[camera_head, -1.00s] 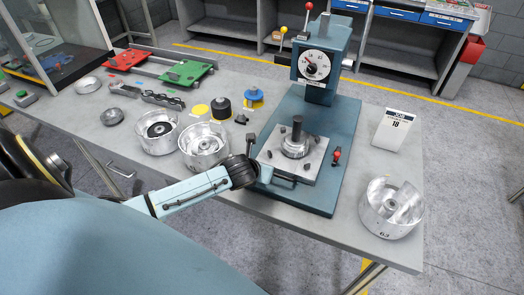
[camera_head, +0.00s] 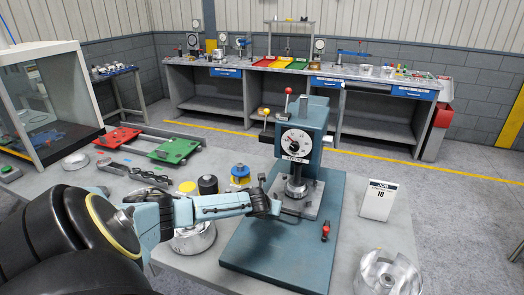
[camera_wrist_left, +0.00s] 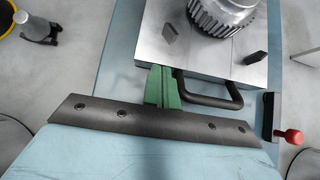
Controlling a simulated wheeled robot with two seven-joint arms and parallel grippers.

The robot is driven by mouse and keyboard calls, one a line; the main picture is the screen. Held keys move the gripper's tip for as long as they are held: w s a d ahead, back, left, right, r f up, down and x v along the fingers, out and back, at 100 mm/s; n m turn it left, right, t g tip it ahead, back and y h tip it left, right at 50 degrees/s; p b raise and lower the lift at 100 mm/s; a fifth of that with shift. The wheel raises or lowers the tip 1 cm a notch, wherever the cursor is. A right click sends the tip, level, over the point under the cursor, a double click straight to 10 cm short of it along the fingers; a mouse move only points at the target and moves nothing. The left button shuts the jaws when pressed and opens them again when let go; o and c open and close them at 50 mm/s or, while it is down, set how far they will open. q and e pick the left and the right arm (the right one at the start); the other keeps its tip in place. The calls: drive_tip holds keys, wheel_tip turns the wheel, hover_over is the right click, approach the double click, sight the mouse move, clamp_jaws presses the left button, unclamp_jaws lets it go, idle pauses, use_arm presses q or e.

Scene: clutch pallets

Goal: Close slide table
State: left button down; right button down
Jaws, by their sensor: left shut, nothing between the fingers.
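The slide table (camera_head: 311,206) is a square metal plate on the blue base of the press (camera_head: 303,140). A ribbed round metal part stands on it, below the dial head. A dark bar handle (camera_wrist_left: 236,96) is on the plate's front side in the left wrist view. My left gripper (camera_head: 266,204) is at the plate's front left, and its green fingers (camera_wrist_left: 162,88) are shut and empty. The fingertips meet or nearly meet the plate's front edge, left of the handle's middle. Exact contact is unclear. My right gripper is not in view.
A red-knobbed lever (camera_head: 325,231) is on the base, right of the plate. A job card (camera_head: 378,200) and a machined metal drum (camera_head: 388,272) stand on the right. Metal housings, a yellow disc and red and green pallets (camera_head: 175,150) lie to the left.

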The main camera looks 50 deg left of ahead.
use_arm(q)
drive_tip(key=shift+w+a, duration=0.1)
drive_tip(key=shift+a, duration=0.1)
drive_tip(key=shift+w+r, duration=0.1)
drive_tip(key=shift+r, duration=0.1)
drive_tip(key=shift+d+p, duration=0.25)
drive_tip(key=shift+p, duration=0.2)
drive_tip(key=s+d+p, duration=0.2)
drive_tip(key=s+p, duration=0.1)
drive_tip(key=shift+s+r, duration=0.1)
drive_tip(key=shift+s, duration=0.1)
drive_tip(key=p+v, duration=0.1)
drive_tip(key=v, duration=0.8)
drive_tip(key=shift+s, duration=0.35)
drive_tip(key=shift+d+r, duration=0.1)
drive_tip(key=shift+d, duration=0.05)
